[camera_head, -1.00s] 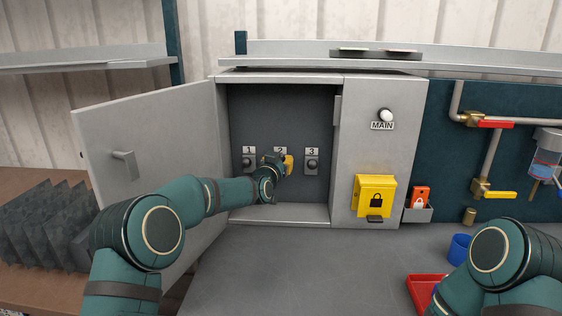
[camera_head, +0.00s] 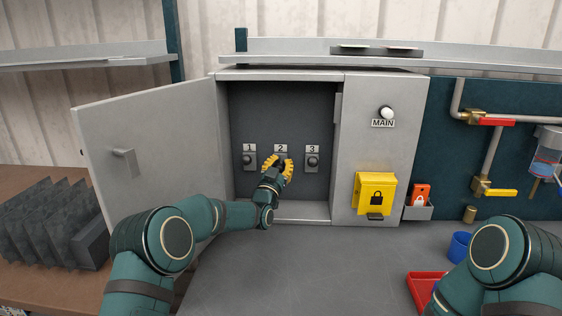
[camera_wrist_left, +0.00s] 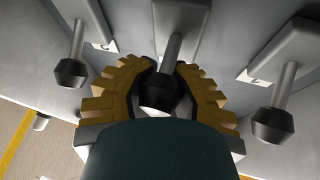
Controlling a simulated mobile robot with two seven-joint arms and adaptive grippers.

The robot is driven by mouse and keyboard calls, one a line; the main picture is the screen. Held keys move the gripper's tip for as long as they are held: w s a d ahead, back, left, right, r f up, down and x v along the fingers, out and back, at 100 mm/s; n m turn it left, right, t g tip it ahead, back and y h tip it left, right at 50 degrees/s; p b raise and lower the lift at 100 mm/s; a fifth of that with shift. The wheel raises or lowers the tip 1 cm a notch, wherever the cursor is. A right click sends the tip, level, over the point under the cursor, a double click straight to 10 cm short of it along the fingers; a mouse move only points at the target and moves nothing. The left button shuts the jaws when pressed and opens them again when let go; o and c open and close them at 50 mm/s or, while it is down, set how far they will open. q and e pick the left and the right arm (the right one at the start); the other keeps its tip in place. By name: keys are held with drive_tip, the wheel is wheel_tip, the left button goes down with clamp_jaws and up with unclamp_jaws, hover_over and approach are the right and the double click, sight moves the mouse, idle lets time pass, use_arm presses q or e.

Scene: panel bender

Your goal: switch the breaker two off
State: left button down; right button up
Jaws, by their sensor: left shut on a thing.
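The open grey cabinet has a row of three breakers with dark-knobbed levers. Breaker two shows in the head view by its label 2 (camera_head: 281,149); its lever is mostly hidden behind my left gripper (camera_head: 278,166). In the left wrist view, my left gripper (camera_wrist_left: 161,75) has its yellow toothed fingers on either side of the black knob of breaker two's lever (camera_wrist_left: 154,90), shut on it. Breaker one (camera_head: 249,161) and breaker three (camera_head: 312,162) stand free on either side. I cannot tell the lever's on or off position. My right gripper is out of view.
The cabinet door (camera_head: 150,150) stands open to the left. Right of the breakers are a MAIN knob (camera_head: 386,113), a yellow lock box (camera_head: 375,194) and a red tag (camera_head: 420,194). A red tray (camera_head: 420,288) and blue cup (camera_head: 460,246) are near my right arm.

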use_arm(q)
drive_tip(key=shift+s+d+f+m+t+h, duration=0.15)
drive_tip(key=shift+f+m+t+h, duration=0.35)
drive_tip(key=shift+f+t+h, duration=0.25)
drive_tip(key=c, duration=0.6)
unclamp_jaws()
drive_tip(key=shift+s, duration=0.1)
drive_tip(key=shift+c, duration=0.2)
drive_tip(key=shift+r, duration=0.15)
drive_tip(key=shift+s+a+f, duration=0.2)
drive_tip(key=shift+s+f, duration=0.15)
drive_tip(key=s+a, duration=0.4)
drive_tip(key=s, duration=0.7)
drive_tip(key=shift+s, duration=0.3)
